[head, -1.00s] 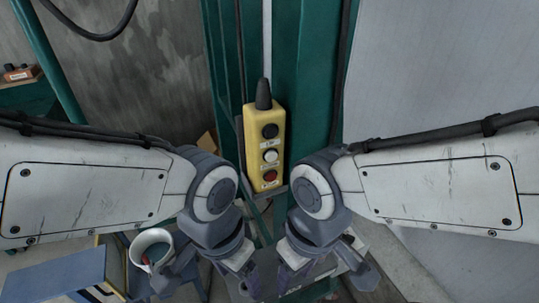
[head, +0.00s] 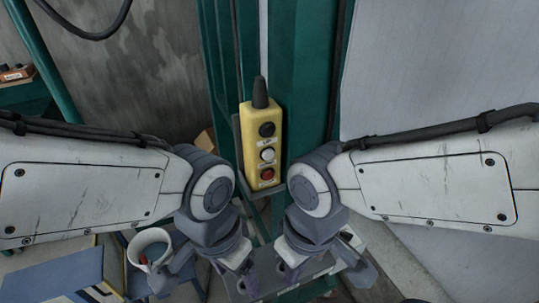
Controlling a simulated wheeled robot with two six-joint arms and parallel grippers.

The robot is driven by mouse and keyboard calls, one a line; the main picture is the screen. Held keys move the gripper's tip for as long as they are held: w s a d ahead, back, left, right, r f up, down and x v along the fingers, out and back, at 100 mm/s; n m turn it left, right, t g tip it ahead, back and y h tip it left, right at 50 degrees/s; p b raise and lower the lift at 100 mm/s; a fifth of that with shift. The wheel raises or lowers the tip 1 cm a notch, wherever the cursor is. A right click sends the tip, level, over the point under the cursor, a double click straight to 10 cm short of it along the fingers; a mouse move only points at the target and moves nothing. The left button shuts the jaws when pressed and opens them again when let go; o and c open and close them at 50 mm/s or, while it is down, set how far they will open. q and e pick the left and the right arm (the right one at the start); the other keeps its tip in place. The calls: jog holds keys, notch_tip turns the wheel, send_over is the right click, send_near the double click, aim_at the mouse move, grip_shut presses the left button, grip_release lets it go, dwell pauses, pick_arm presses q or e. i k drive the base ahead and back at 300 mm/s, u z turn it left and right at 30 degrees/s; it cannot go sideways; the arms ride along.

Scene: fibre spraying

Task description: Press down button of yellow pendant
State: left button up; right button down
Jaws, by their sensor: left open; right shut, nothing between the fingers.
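The yellow pendant (head: 248,160) hangs upright in the middle of the head view, in front of a green post. It has a black button (head: 267,129) on top, a white button (head: 268,155) in the middle and a red button (head: 267,174) at the bottom. Small labels beside the buttons are too small to read. My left gripper (head: 222,280) is open, below and left of the pendant. My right gripper (head: 318,274) is shut and empty, below and right of it. Both are apart from the pendant and partly hidden by their wrists.
The green post (head: 305,80) rises behind the pendant. A white cup (head: 149,240) with something inside stands at the lower left, by a blue box (head: 65,275). A pale wall panel (head: 440,60) fills the right side. A black cable hangs at the upper left.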

aim_at(268, 154)
jog(key=z, duration=2.45)
jog(key=k, duration=1.2)
jog(key=u, duration=1.4)
